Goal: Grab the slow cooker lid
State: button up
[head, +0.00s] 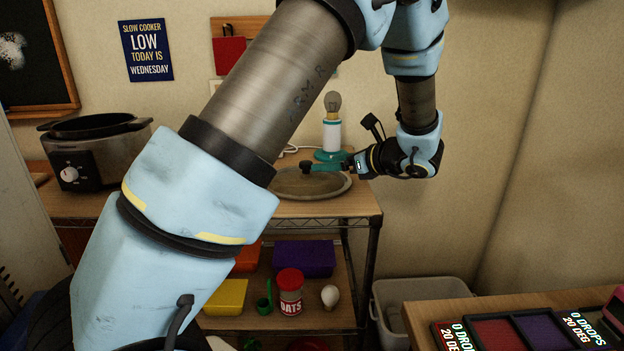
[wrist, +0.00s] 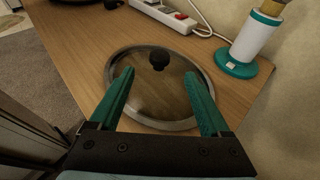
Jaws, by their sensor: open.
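The slow cooker lid (wrist: 158,88) is a round glass lid with a metal rim and a black knob (wrist: 158,59). It lies flat on the wooden table; in the head view the lid (head: 312,187) is at the right part of the tabletop, partly behind my arm. My gripper (wrist: 161,75) is open over the lid, its two green fingers spread wide with the knob between and slightly beyond their tips. In the head view my gripper (head: 322,168) comes in from the right, close to the knob. Whether the fingers touch the lid cannot be told.
The slow cooker (head: 100,155) stands at the table's left. A lamp (head: 332,130) with a teal base stands behind the lid, and a power strip (wrist: 165,15) lies nearby. Bins, an oats can (head: 289,292) and a bulb are on the shelf below. A grey bin (head: 420,290) stands right.

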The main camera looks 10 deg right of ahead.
aim_at(310, 164)
jog(key=p+x, duration=0.2)
jog(key=x, duration=0.6)
jog(key=shift+a+r+p, duration=0.1)
jog(key=shift+p, duration=0.2)
jog(key=shift+w+a+f, duration=0.25)
jog(key=shift+w+f, duration=0.05)
jog(key=shift+w, duration=0.25)
jog(key=shift+c, duration=0.4)
grip_shut()
